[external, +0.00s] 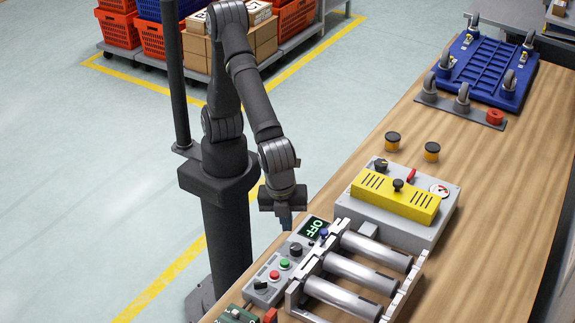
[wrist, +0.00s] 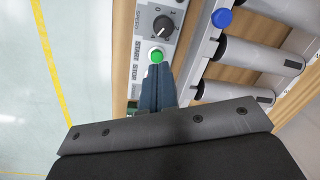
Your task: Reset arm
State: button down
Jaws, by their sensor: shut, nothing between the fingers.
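My gripper (external: 284,222) hangs pointing down at the near left edge of the workbench, with its dark blue fingers together and empty. In the wrist view the closed fingers (wrist: 157,88) point at the green START button (wrist: 156,56), and their tips appear just below it in the picture. I cannot tell whether they touch it. The grey control box (external: 262,292) carries a green button (external: 284,263), a red button (external: 274,275), dark knobs and a display (external: 314,228) reading OFF. In the wrist view a black knob (wrist: 163,25) sits beyond the green button.
A roller conveyor (external: 352,273) lies right of the control box. A grey and yellow unit (external: 397,203) stands behind it. A blue wheeled frame (external: 487,68) is at the bench's far end. Orange crates (external: 118,28) and cardboard boxes (external: 265,38) sit on a cart. The floor at left is clear.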

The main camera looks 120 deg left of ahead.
jog(key=a+f+n, duration=0.2)
jog(key=w+a+f+n+h, duration=0.1)
jog(key=f, duration=0.1)
jog(key=shift+a+f+g, duration=0.1)
jog(key=shift+g, duration=0.3)
jog(key=shift+f, duration=0.45)
